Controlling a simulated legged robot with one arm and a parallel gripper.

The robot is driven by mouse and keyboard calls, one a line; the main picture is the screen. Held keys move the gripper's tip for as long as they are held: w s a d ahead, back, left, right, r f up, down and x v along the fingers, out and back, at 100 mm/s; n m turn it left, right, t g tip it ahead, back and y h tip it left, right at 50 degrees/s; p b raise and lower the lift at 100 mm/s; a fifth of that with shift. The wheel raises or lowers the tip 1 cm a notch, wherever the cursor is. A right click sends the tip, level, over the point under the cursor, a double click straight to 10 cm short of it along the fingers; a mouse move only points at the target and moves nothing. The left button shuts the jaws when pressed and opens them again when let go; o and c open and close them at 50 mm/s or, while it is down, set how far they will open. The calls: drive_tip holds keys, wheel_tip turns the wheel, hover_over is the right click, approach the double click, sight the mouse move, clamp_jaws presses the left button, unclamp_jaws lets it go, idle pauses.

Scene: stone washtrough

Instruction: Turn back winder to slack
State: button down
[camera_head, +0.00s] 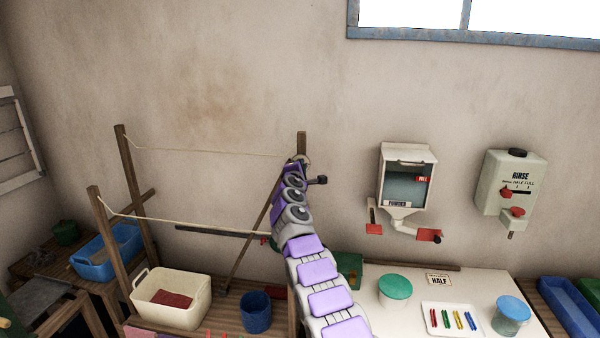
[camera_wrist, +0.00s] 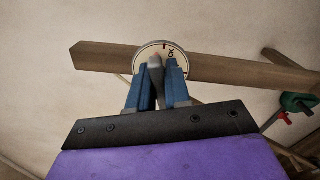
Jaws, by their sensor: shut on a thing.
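The winder is a round pale dial (camera_wrist: 150,46) on a wooden post (camera_wrist: 105,57) in the wrist view, with a red mark and part of a word ending in "CK". My gripper (camera_wrist: 158,72) has its blue fingers closed around a grey upright piece in front of the dial, which looks like the winder's handle. In the head view my gripper is at the top of the right post (camera_head: 301,142), and my arm mostly hides the winder. Two pale lines (camera_head: 190,218) run from the left posts toward this post, the near one drooping slightly.
A cream tub (camera_head: 147,298) and a blue bucket (camera_head: 256,318) stand below the lines. Right of my arm are a powder dispenser (camera_head: 405,158), a rinse dispenser (camera_head: 510,190), and a white table (camera_head: 385,318) with a pegs tray and lidded tubs.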

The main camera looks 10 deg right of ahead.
drive_tip(key=m, duration=0.2)
drive_tip(key=shift+m, duration=0.3)
drive_tip(key=shift+f+m+b, duration=0.15)
drive_tip(key=shift+m+b, duration=0.15)
drive_tip(key=shift+f, duration=0.1)
drive_tip(key=c, duration=1.2)
unclamp_jaws()
drive_tip(key=shift+w, duration=0.1)
drive_tip(key=shift+o, duration=0.2)
